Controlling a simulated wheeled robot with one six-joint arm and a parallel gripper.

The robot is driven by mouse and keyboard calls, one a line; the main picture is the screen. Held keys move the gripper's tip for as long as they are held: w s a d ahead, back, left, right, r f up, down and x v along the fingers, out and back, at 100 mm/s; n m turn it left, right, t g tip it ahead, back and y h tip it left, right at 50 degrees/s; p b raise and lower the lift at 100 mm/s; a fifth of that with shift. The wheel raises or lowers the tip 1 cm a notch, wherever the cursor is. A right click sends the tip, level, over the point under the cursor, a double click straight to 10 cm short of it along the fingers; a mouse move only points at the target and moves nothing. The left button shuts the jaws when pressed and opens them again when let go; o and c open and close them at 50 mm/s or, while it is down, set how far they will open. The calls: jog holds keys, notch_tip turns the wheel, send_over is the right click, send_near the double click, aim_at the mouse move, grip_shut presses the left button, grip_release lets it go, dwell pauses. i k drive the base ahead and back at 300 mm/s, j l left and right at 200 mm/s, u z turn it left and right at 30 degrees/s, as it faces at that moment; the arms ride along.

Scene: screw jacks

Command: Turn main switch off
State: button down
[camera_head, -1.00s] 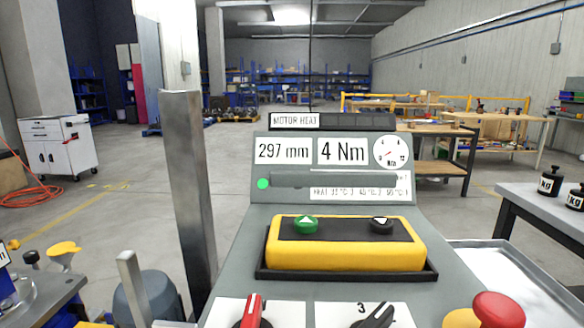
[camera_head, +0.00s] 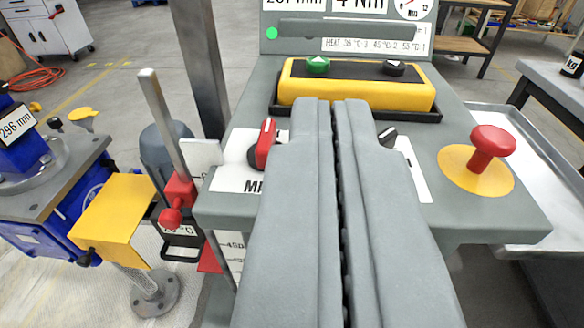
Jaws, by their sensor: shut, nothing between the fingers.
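The main switch (camera_head: 265,142) is a red rotary handle on a white plate (camera_head: 235,178) at the left of the grey console top. Its handle points nearly away from me, leaning a little to the right. The plate's lettering is partly hidden; "MA" shows. My gripper (camera_head: 325,103) is shut and empty, its two grey fingers side by side over the middle of the console. The fingertips are just right of the red handle, and I cannot tell whether they touch it. A black selector knob (camera_head: 388,137) on another white plate is partly hidden behind the right finger.
A red mushroom button (camera_head: 492,141) on a yellow disc stands at the right of the console. A yellow box with green (camera_head: 318,65) and black buttons lies behind. A vertical metal post (camera_head: 200,60) and a lever with red knob (camera_head: 171,217) stand left.

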aim_at(257, 155)
jog(key=k+j, duration=0.1)
jog(key=k, duration=1.05)
